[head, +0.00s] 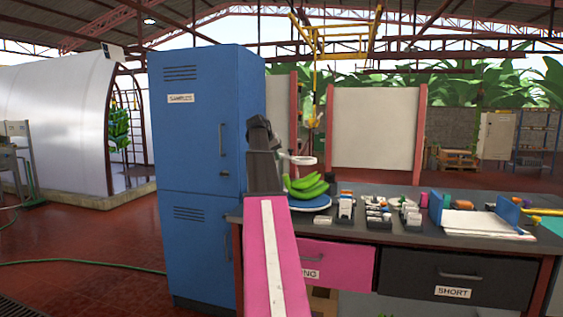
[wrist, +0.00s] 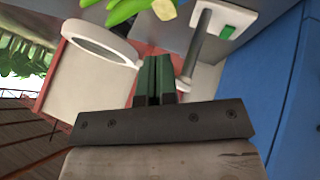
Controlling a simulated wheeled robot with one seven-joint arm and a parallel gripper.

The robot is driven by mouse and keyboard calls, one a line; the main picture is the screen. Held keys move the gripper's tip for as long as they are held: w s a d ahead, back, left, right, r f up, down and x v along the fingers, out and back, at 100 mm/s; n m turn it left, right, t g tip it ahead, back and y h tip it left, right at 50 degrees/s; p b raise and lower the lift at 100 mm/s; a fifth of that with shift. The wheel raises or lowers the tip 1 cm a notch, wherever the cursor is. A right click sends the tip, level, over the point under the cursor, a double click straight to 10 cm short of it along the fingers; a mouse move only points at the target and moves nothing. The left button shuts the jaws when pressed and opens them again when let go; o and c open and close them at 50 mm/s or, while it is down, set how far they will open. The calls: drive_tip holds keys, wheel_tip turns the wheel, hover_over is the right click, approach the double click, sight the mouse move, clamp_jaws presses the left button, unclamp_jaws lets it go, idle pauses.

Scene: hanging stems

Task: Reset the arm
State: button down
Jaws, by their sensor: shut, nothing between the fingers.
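My gripper (wrist: 156,72) shows in the wrist view with its two dark green fingers together and nothing between them. In the head view, my pink arm with a white stripe rises from the bottom centre. Its dark end (head: 260,135) is raised in front of the blue locker's right edge, left of the green bananas (head: 306,188). The arm hides part of the bench's left end. In the wrist view the bananas (wrist: 128,10) are at the top edge, beyond the fingertips. A white ring (wrist: 99,36) is left of the fingers, and its grey post (wrist: 199,48) is to the right.
The blue locker (head: 195,130) stands close on the left. The bench (head: 400,190) holds a round blue plate (head: 310,203) under the bananas, small items, papers (head: 485,224) and blue upright holders. A yellow frame (head: 340,40) hangs above. Red floor (head: 80,260) is open at left.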

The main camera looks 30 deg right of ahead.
drive_tip(key=v, duration=0.7)
drive_tip(key=shift+s, duration=0.25)
